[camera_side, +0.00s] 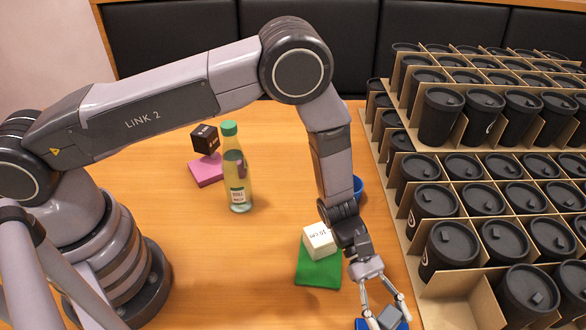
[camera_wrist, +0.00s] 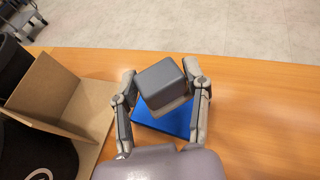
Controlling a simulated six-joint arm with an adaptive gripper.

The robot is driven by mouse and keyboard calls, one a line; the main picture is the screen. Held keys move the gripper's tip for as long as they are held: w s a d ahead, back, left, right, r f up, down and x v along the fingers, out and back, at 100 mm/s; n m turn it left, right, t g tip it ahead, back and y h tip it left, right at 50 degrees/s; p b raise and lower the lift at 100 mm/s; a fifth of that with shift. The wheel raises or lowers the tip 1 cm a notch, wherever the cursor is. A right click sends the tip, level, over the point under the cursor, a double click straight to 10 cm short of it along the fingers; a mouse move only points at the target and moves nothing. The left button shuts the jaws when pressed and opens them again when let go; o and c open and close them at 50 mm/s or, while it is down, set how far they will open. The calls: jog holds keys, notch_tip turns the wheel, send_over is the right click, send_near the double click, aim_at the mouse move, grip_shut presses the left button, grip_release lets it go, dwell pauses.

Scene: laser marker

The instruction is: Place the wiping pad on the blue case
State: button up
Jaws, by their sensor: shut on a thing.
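The wiping pad is a grey block with a paler lower layer (camera_wrist: 163,84), held between the two fingers of my gripper (camera_wrist: 160,88). In the side view my gripper (camera_side: 386,306) is at the bottom edge, with the grey pad (camera_side: 390,317) between its fingers. The blue case (camera_wrist: 168,122) is a flat blue slab lying on the table directly under the pad in the wrist view.
Cardboard racks of black lidded cups (camera_side: 452,247) stand close on the right; a cardboard edge (camera_wrist: 62,95) shows in the wrist view. A white cube (camera_side: 319,240) sits on a green cloth (camera_side: 318,275). A bottle (camera_side: 237,180), dark box (camera_side: 204,139) and blue bowl (camera_side: 357,187) stand farther back.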

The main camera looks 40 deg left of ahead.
aim_at(387, 327)
jog(key=shift+w+d+f, duration=0.15)
jog(key=shift+d+f, duration=0.05)
jog(key=shift+f, duration=0.1)
jog(key=shift+w+d+f, duration=0.1)
jog(key=shift+d+f, duration=0.05)
jog(key=shift+f, duration=1.55)
jog(key=o, duration=1.1)
jog(key=shift+f, duration=0.1)
